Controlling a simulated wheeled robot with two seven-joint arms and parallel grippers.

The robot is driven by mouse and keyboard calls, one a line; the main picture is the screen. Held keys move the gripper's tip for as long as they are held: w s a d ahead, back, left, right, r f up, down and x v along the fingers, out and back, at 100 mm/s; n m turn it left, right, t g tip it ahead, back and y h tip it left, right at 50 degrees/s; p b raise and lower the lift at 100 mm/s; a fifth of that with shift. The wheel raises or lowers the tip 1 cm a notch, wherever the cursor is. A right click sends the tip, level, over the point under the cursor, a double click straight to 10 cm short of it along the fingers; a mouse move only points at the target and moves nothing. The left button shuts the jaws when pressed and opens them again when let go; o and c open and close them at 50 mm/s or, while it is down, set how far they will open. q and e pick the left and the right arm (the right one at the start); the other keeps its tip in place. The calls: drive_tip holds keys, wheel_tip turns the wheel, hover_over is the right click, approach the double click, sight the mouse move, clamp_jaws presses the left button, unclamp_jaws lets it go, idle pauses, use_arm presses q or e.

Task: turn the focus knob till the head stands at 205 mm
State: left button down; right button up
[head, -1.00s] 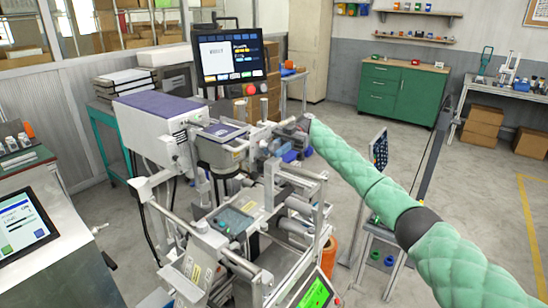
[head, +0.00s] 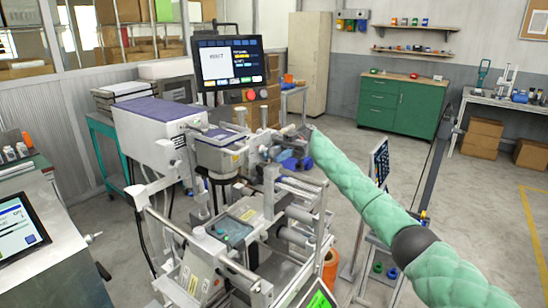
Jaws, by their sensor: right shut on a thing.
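The machine's head (head: 221,153), a grey block with a purple top, sits on the steel frame in the middle of the head view. A long white housing with a purple top (head: 153,112) lies behind it to the left. My right gripper (head: 268,150) reaches in from the right and is shut beside the head, at its right side. The focus knob is hidden or too small to make out at the fingers. I cannot read a height scale or the head's height in mm. My left gripper is not in view.
A dark monitor (head: 229,62) stands behind the head, with a red button below it. Rollers and rails (head: 300,215) fill the frame below my right arm. A tablet (head: 18,228) lies on the left bench. Open floor lies to the right, before the green cabinet (head: 402,101).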

drive_tip(key=shift+d+f, duration=0.15)
drive_tip(key=shift+d, duration=0.2)
drive_tip(key=o, duration=0.6)
drive_tip(key=shift+o, duration=1)
drive_tip(key=shift+d, duration=0.4)
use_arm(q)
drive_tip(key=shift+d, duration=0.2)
use_arm(e)
drive_tip(key=shift+a, duration=0.3)
drive_tip(key=shift+a, duration=0.15)
